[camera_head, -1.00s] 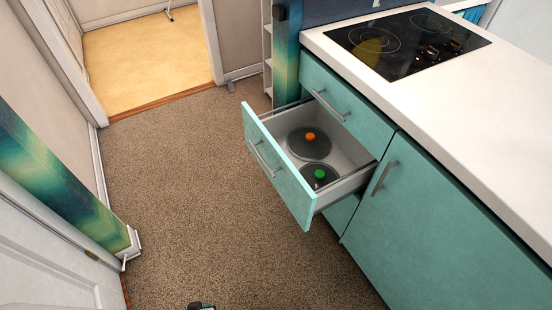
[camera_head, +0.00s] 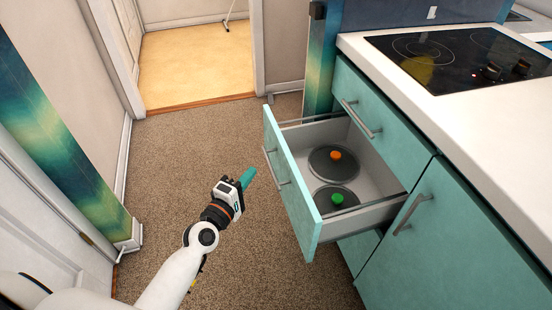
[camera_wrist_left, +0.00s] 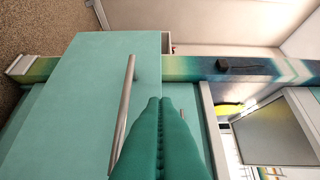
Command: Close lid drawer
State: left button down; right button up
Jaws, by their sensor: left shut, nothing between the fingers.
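The lid drawer (camera_head: 291,199) is pulled out of the teal cabinet below the counter. Its teal front with a bar handle (camera_head: 276,166) faces left. Inside lie a lid with an orange knob (camera_head: 335,157) and a lid with a green knob (camera_head: 337,198). My left gripper (camera_head: 249,177) is shut and empty, left of the drawer front; contact cannot be told. In the left wrist view its teal fingers (camera_wrist_left: 160,103) point toward the drawer front (camera_wrist_left: 88,90), beside the handle (camera_wrist_left: 122,108). My right gripper is not in view.
A shut drawer (camera_head: 380,115) sits above the open one, and a cabinet door (camera_head: 430,240) is to its right. A cooktop (camera_head: 455,58) is set in the white counter (camera_head: 480,130). Carpet (camera_head: 200,150) is clear left of the drawer. A door (camera_head: 50,220) stands at far left.

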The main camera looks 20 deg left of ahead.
aim_at(282, 149)
pick_arm(q)
jog(key=w+d, duration=0.1)
jog(key=w, duration=0.1)
jog(key=w+d, duration=0.2)
jog(key=w, duration=0.1)
jog(key=w+d, duration=0.1)
jog(key=w, duration=0.1)
jog(key=shift+w+d, duration=0.15)
jog(key=shift+w, duration=0.25)
jog(key=shift+w+d, duration=0.1)
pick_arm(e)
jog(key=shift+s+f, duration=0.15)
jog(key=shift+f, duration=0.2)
pick_arm(q)
jog(key=shift+f, duration=0.1)
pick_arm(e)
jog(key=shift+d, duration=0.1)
